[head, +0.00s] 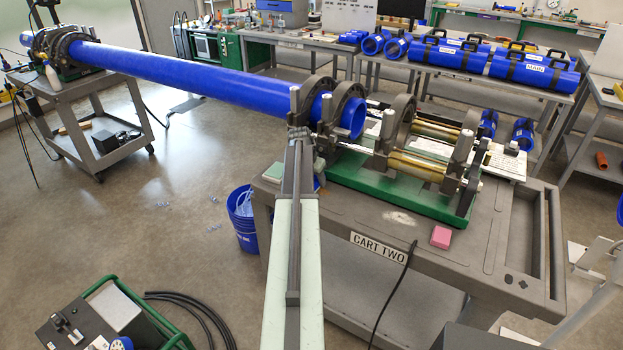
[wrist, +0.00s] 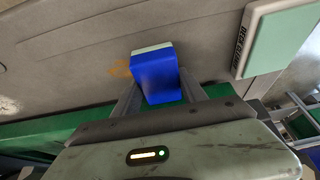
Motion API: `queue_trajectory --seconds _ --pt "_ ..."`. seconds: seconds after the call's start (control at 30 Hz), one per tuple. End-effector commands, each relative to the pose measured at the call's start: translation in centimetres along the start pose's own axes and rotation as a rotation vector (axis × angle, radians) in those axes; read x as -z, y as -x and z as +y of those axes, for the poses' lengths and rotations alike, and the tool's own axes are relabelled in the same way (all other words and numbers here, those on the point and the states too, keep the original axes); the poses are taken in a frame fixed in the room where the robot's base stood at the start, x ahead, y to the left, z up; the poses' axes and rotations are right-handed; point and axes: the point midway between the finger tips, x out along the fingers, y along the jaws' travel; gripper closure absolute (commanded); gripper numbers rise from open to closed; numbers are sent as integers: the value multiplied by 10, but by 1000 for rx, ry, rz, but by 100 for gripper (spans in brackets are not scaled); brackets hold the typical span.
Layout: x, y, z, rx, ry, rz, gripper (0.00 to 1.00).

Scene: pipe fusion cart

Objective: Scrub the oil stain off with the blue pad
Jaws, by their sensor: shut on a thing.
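My gripper (wrist: 158,85) is shut on the blue pad (wrist: 157,77), which shows between the two fingers in the wrist view. The pad has a pale layer at its far end. An orange-brown stain (wrist: 121,69) lies on the grey cart top just left of the pad; the pad may cover part of it. I cannot tell whether the pad touches the surface. In the head view my arm reaches to the cart's left end, and the pad, the stain and the fingertips are not clearly visible there.
A pale green block with a lettered side (wrist: 280,42) is close on the right in the wrist view. In the head view, the pipe clamp machine (head: 400,185) stands on the cart (head: 480,262). A pink block (head: 441,237) and a whitish patch (head: 398,217) are near its front edge.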

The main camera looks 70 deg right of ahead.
Motion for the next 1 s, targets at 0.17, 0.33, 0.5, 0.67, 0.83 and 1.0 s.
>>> queue_trajectory --seconds 0.17,0.33,0.5,0.67,0.83,1.0 --pt "-2 0 20 -2 -3 -1 83" --pt "-2 -1 35 -2 -2 -1 83" --pt "-1 -1 37 -3 -1 -1 83" --pt "-2 0 47 -3 -1 -1 83" --pt "-2 1 65 -3 -3 -1 83" --pt "-1 1 75 -1 -1 -1 83"
